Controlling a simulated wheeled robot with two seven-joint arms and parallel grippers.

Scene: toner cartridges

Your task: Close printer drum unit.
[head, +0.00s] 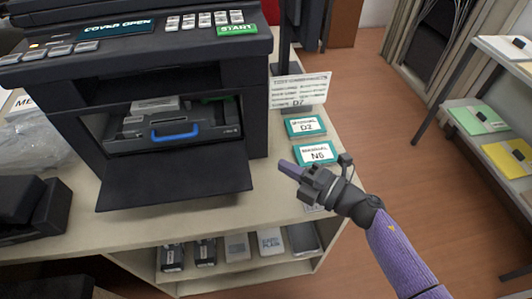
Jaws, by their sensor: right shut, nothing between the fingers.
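The black printer (160,70) stands on a beige counter. Its front cover (175,183) is folded down and open. Inside the opening sits the dark drum unit (190,142) with a blue handle (175,131); I cannot tell how far out it sits. The printer's small screen reads "COVER OPEN". My right gripper (290,168) is shut and empty. It is to the right of the open cover and apart from it, near the teal-edged cards. My left gripper is not in view.
Teal-edged cards "D2" (305,126) and "N6" (317,153) lie on the counter beside the printer. A sign (300,90) stands behind them. A black object (35,207) sits at left. Boxes (270,242) fill the shelf below. Open floor lies at right.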

